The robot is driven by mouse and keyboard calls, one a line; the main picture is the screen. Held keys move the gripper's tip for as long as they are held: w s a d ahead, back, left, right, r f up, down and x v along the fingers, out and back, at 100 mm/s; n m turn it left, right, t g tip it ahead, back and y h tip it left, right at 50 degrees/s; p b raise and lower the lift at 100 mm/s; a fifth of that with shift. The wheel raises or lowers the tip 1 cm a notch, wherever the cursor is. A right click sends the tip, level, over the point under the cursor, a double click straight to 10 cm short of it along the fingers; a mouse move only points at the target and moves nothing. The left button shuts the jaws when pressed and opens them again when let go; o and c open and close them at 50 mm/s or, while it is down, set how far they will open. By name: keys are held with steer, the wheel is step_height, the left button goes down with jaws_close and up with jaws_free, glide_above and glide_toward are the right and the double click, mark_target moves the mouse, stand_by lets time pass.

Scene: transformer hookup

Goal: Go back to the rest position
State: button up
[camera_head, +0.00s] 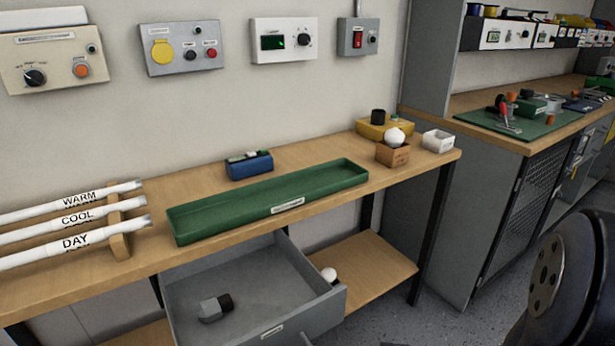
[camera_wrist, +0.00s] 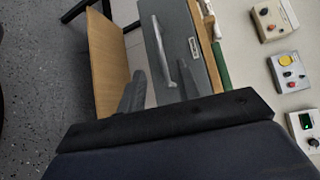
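In the wrist view, my gripper (camera_wrist: 165,98) shows as two grey fingers set apart beyond a dark palm. The head view shows this drawer (camera_head: 318,308) pulled open under the bench, with a grey and black part (camera_head: 215,308) lying inside. My gripper is not in the head view; only a dark part of my arm shows at its right edge.
The wooden bench (camera_head: 245,225) holds a green tray (camera_head: 190,228), a blue box (camera_head: 250,168), labelled tubes (camera_head: 75,218) in a rack, and small boxes at right. The floor (camera_wrist: 35,80) beside the bench is clear.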

steer(key=shift+b+x, duration=0.65)
steer(key=shift+x, duration=4.2)
